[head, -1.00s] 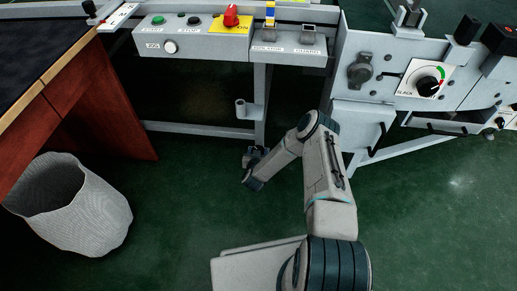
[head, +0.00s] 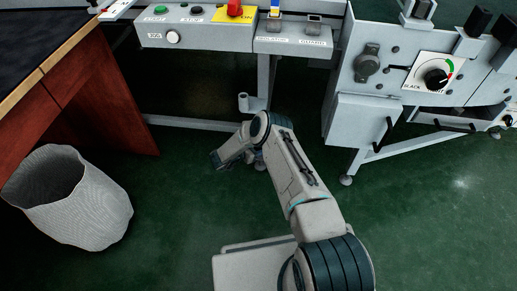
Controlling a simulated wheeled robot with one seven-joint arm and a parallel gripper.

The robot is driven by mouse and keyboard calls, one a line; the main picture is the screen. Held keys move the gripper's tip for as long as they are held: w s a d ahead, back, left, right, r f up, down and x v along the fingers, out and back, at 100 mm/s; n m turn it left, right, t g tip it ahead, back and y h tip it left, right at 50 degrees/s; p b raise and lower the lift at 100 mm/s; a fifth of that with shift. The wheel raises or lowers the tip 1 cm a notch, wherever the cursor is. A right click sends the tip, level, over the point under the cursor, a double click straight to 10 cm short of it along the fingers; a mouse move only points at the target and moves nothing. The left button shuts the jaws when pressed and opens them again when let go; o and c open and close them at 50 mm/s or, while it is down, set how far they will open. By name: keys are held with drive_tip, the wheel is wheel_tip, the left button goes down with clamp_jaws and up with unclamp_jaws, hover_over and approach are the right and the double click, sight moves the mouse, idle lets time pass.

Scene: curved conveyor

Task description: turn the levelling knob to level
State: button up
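No knob in view carries a readable levelling label. A black knob (head: 436,78) sits on a white dial plate (head: 412,83) on the grey machine panel at the right. The plate has a green arc and a word that looks like "SLACK" at its left; the knob's exact setting is too small to read. A machine foot (head: 345,180) stands on the floor below. My gripper (head: 217,160) is low at the arm's far end, left of the panel and apart from the knobs. Its fingers are too small to tell open or shut.
A grey control box (head: 205,36) with green, black and red controls spans the top. A wooden desk (head: 90,100) and a wastebasket (head: 70,205) stand at the left. Frame legs and braces lie beyond my arm. Green floor is clear at the lower right.

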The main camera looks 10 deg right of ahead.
drive_tip(key=shift+m+g, duration=0.3)
drive_tip(key=o, duration=1)
drive_tip(key=p+v, duration=0.4)
drive_tip(key=v, duration=0.9)
drive_tip(key=shift+a, duration=0.45)
